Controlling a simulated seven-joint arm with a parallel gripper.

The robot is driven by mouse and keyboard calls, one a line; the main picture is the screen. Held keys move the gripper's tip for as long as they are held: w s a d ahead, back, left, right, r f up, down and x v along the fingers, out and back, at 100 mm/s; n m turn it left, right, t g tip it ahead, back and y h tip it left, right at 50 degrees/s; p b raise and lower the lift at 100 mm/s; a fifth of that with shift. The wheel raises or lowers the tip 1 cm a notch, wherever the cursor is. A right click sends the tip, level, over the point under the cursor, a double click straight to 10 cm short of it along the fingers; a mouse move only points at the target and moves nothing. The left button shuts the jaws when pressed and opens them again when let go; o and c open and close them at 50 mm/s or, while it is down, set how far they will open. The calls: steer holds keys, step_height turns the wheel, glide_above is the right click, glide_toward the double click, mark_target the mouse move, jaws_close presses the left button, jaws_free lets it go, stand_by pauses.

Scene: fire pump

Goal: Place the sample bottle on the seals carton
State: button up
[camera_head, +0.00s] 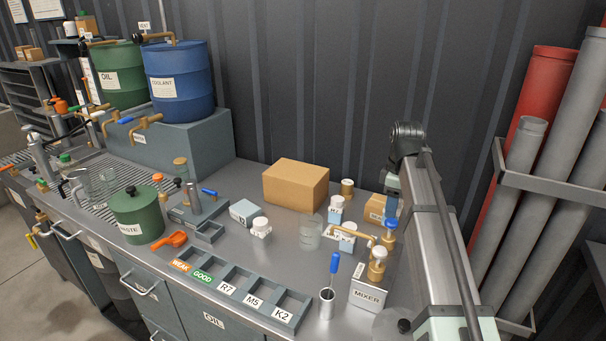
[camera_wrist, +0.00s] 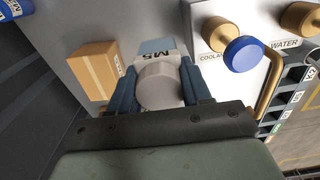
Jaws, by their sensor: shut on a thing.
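The sample bottle (camera_wrist: 160,86), with a pale round cap, is between the two dark blue fingers of my gripper (camera_wrist: 160,78) in the wrist view, and the gripper is shut on it. A face marked M5 shows just beyond the cap. In the head view my gripper (camera_head: 391,206) is at the right, beside a small brown carton (camera_head: 375,208) with a pale label, probably the seals carton. A brown carton (camera_wrist: 97,70) also shows left of the bottle in the wrist view, apart from it. My arm hides the held bottle in the head view.
The white mixer block (camera_head: 367,296), with brass fittings and a blue knob (camera_head: 389,226), stands close by. A labelled tray rack (camera_head: 246,299) lies in front.

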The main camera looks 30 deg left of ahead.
steer(key=a+r+n, duration=0.1)
steer(key=a+r, duration=0.1)
steer(key=a, duration=0.9)
step_height(320, 180, up, 10)
glide_above(296, 171)
steer(key=shift+m, duration=0.3)
steer(key=shift+w+f, duration=0.1)
steer(key=shift+f, duration=4.9)
steer(key=shift+f, duration=0.15)
steer(key=o, duration=1.1)
steer(key=shift+o, duration=0.2)
step_height(296, 171, up, 12)
